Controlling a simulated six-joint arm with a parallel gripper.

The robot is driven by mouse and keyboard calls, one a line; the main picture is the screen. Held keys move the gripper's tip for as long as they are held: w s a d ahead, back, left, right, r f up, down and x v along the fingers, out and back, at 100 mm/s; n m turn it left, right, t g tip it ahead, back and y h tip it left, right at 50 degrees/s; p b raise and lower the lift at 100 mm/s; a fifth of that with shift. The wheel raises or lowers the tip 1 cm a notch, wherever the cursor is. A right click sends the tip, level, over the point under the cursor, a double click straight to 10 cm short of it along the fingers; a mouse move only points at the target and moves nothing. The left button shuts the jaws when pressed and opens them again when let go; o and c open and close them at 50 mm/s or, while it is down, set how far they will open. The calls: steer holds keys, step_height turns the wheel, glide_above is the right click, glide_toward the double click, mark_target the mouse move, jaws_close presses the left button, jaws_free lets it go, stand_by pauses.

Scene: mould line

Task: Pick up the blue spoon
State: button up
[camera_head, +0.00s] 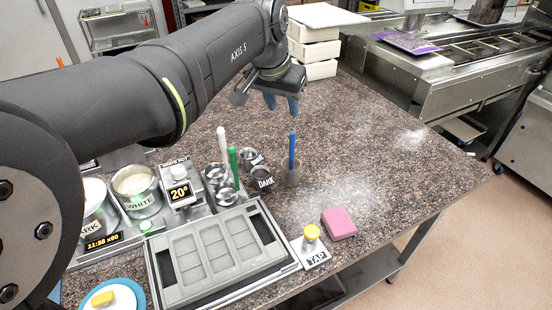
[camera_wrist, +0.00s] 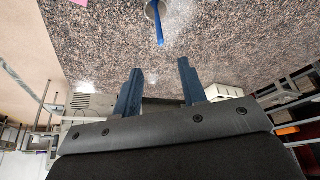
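The blue spoon (camera_head: 292,150) stands upright in a small grey cup (camera_head: 293,175) on the granite counter, its handle pointing up; its lower end is hidden in the cup. In the wrist view the blue spoon (camera_wrist: 158,24) is at the top centre, beyond my fingertips, with the cup (camera_wrist: 152,9) cut off by the frame edge. My gripper (camera_head: 283,107) hangs above the counter behind the spoon in the head view. In the wrist view my gripper (camera_wrist: 160,66) has its two dark blue fingers apart with nothing between them.
A white stick (camera_head: 221,143) and a green one (camera_head: 233,165) stand among metal cups left of the spoon. A cup labelled DARK (camera_head: 263,180) is close beside its cup. The grey mould (camera_head: 215,255), TAP knob (camera_head: 311,235) and pink block (camera_head: 339,222) are in front. The right counter is clear.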

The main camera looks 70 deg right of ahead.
mark_target(291, 140)
steer(key=x, duration=1.7)
steer(key=shift+a, duration=0.15)
jaws_close()
